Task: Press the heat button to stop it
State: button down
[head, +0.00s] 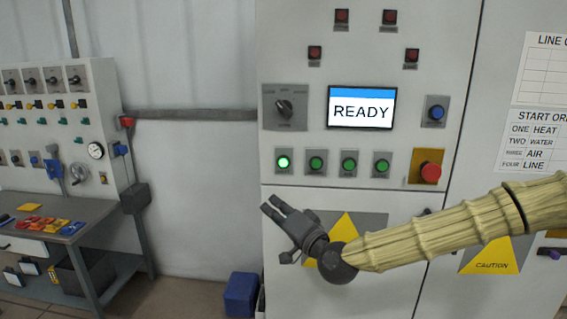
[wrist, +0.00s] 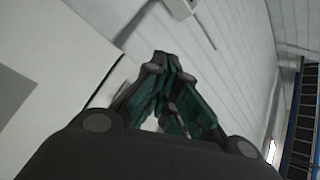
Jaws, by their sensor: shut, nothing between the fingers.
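A row of green buttons runs along the control panel (head: 300,136) in the head view. The leftmost green button (head: 284,161) is lit bright; the others (head: 316,162) look darker. Their small labels are too small to read. The start order sheet (head: 533,142) lists heat as one. The screen (head: 361,108) reads READY. My gripper (head: 270,203) is shut and empty, below the leftmost button and apart from it, its fingers pointing up and left. In the wrist view the fingers (wrist: 160,60) come together at their tips; no button shows there.
A red stop button (head: 430,172) on a yellow plate sits right of the green row. A workbench (head: 90,212) stands left, a blue bin (head: 241,293) on the floor.

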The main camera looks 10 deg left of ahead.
aim_at(284, 162)
jog(key=shift+t+y, duration=0.3)
jog(key=shift+t, duration=0.2)
jog(key=r, duration=0.3)
jog(key=w+r, duration=0.1)
jog(key=r, duration=0.1)
jog(key=shift+d+r, duration=0.25)
jog(key=shift+w, duration=4.4)
jog(key=shift+w+f+b, duration=0.1)
jog(key=shift+w+b, duration=0.1)
jog(key=shift+b, duration=0.4)
jog(key=shift+w, duration=0.2)
